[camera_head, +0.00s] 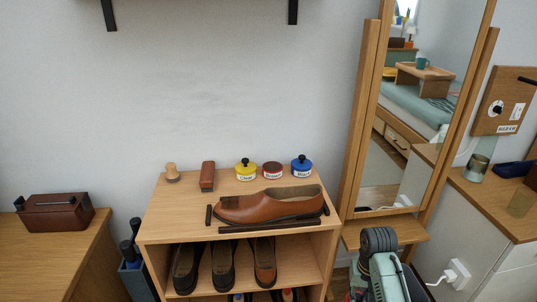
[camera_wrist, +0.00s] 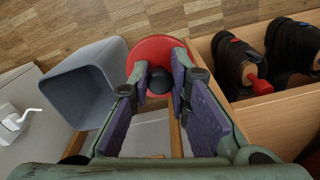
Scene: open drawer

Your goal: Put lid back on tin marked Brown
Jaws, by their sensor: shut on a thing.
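The tin marked Brown (camera_head: 272,172) stands on the shoe cabinet top (camera_head: 185,218), between the yellow tin marked Clear (camera_head: 246,174) and the blue tin marked Black (camera_head: 302,168). Its top looks dark and has no knob, while its neighbours carry black knobs. In the wrist view, a red lid (camera_wrist: 157,50) with a dark knob (camera_wrist: 157,82) is at my fingertips. My gripper (camera_wrist: 160,85) is shut on the knob, holding the lid above the floor beside the cabinet. In the head view my arm is low at the right of the cabinet; the fingertips are hidden.
A brown shoe (camera_head: 265,206) lies before the tins; a brush (camera_head: 207,177) and a wooden knob-shaped thing (camera_head: 172,172) stand left. A tall mirror (camera_head: 408,130) rises at the right. A grey bin (camera_wrist: 85,80) is beside the lid in the wrist view.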

